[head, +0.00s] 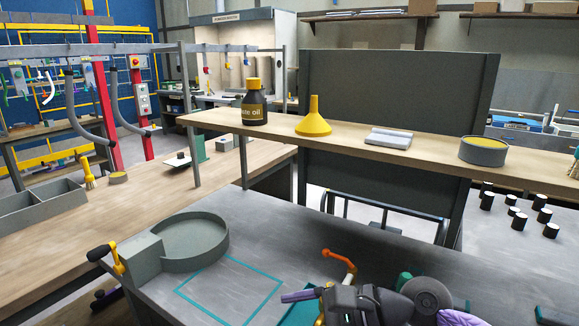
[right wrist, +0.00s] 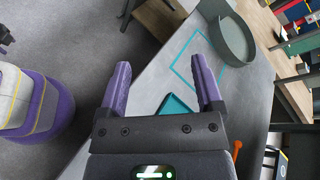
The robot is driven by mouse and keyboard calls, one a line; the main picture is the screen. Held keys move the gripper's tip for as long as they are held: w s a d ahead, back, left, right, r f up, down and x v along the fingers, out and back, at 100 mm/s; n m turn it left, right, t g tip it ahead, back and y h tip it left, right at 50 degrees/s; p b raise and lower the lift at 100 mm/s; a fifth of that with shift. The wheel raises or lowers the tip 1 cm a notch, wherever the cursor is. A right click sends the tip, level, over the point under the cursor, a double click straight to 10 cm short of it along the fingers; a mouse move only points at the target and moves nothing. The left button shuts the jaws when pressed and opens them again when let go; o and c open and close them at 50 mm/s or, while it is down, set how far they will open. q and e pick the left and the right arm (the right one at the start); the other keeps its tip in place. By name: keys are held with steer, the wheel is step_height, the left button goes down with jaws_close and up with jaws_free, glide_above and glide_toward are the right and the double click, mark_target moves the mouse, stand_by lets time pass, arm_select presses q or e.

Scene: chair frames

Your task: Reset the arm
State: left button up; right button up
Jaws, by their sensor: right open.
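My right gripper (right wrist: 162,78) is open and empty in the right wrist view, its two purple fingers apart above the grey worktable (right wrist: 205,35). In the head view the right arm (head: 355,303) reaches in over the table's front from the lower right, and a purple finger (head: 298,296) shows near the teal square outline. A small black and purple part (head: 105,298) beyond the table's left end looks like my left gripper; its jaws are too small to make out.
A grey round tray (head: 190,238) with a yellow-and-black crank (head: 112,256) stands at the table's left. A teal outline (head: 228,290) marks bare tabletop. An orange hooked part (head: 342,262) is close to my right arm. A raised shelf holds a waste oil bottle (head: 254,105) and yellow funnel (head: 313,120).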

step_height(320, 180, up, 6)
steer(key=m+t+y, duration=0.4)
steer(key=m+t, duration=0.6)
steer(key=m, duration=0.7)
steer(key=s+d+f+m+t+h, duration=0.1)
steer(key=d+f+m+h, duration=0.65)
steer(key=m, duration=0.75)
steer(key=s+d+f+m+t+h, duration=0.1)
steer(key=d+f+m+h, duration=0.4)
steer(key=m+h, duration=0.75)
steer(key=s+f+m+g+y, duration=0.1)
steer(key=s+f+m+g, duration=0.45)
steer(key=s, duration=0.35)
steer(key=s+f+m+g+y, duration=0.2)
steer(key=s+f+m+g, duration=0.4)
steer(key=s, duration=0.3)
steer(key=s+d+f+m+g, duration=0.1)
steer(key=s+f, duration=0.1)
steer(key=f, duration=0.8)
steer(key=s+f, duration=0.3)
steer(key=f, duration=0.7)
steer(key=s+d+f+g, duration=0.1)
steer(key=s+d+f, duration=0.2)
steer(key=s+f, duration=0.5)
steer(key=s, duration=0.4)
steer(key=shift+h, duration=0.4)
